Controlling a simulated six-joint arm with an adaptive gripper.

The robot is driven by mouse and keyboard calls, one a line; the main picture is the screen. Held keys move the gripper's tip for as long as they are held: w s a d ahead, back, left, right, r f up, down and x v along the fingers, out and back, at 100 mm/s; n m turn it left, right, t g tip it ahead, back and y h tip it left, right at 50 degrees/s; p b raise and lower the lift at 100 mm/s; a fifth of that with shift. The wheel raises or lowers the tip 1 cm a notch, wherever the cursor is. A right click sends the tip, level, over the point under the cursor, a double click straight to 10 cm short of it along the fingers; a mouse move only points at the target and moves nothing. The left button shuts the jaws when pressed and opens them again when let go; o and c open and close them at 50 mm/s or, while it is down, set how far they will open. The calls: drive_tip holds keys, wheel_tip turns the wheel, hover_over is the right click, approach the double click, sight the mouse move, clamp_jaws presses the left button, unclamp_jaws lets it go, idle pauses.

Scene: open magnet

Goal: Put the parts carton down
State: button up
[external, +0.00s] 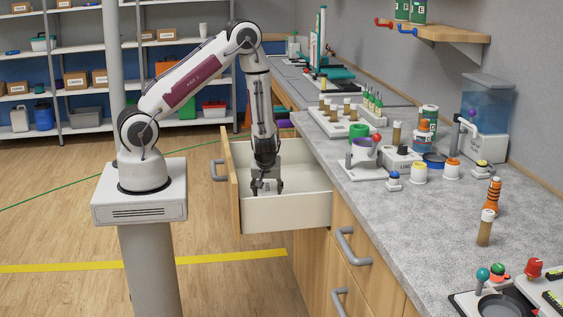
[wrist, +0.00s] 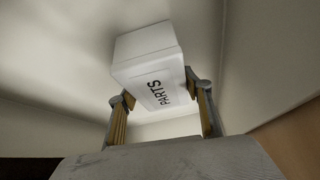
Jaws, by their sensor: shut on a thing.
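The parts carton (wrist: 150,62) is a white box with black "PARTS" lettering, seen in the wrist view between the two fingers. My gripper (external: 266,187) points down inside the open drawer (external: 285,216) in the external view. In the wrist view my gripper (wrist: 160,88) is shut on the carton, one finger on each side. The drawer's pale inside surrounds the carton. I cannot tell whether the carton touches the drawer floor. In the external view I cannot make out the carton; the drawer's side wall hides the floor.
The drawer front (external: 234,190) with its grey handle stands to the left of my gripper. The counter (external: 420,225) lies to the right, with mugs, jars and racks on it. Shelves (external: 85,90) with boxes stand at the back left. Open wooden floor lies left of the drawer.

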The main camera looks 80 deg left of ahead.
sight(272, 189)
wheel_tip(272, 189, up, 18)
idle(1.1)
idle(0.9)
drive_tip(key=d+m, duration=0.1)
drive_tip(key=w+m+t, duration=0.1)
drive_tip(key=m, duration=0.1)
drive_tip(key=shift+w+d+f+t+h, duration=0.15)
drive_tip(key=shift+d+f+t+h, duration=0.15)
drive_tip(key=shift+d+f, duration=0.1)
drive_tip(key=w+d+m+t+h, duration=0.1)
drive_tip(key=d+m, duration=0.1)
drive_tip(key=d, duration=0.2)
drive_tip(key=w+d+r+m+t+h, duration=0.1)
drive_tip(key=w+d+m, duration=0.1)
drive_tip(key=d+m, duration=0.1)
drive_tip(key=w+d+m+h, duration=0.1)
drive_tip(key=w+d+m, duration=0.1)
drive_tip(key=d, duration=0.3)
drive_tip(key=shift+d+r+m+t, duration=0.15)
drive_tip(key=shift+r+m+t, duration=0.2)
drive_tip(key=shift+m, duration=0.35)
drive_tip(key=shift+w+d+r+m+t+h, duration=0.1)
drive_tip(key=shift+d+r+m+h, duration=0.5)
drive_tip(key=shift+d, duration=1.75)
drive_tip(key=shift+d+r+m+t+h, duration=0.25)
drive_tip(key=shift+d+m, duration=0.6)
drive_tip(key=shift+d, duration=1.5)
drive_tip(key=shift+w+d+r+m+g+h, duration=0.2)
drive_tip(key=shift+d+r+m, duration=0.45)
drive_tip(key=shift+d, duration=1.7)
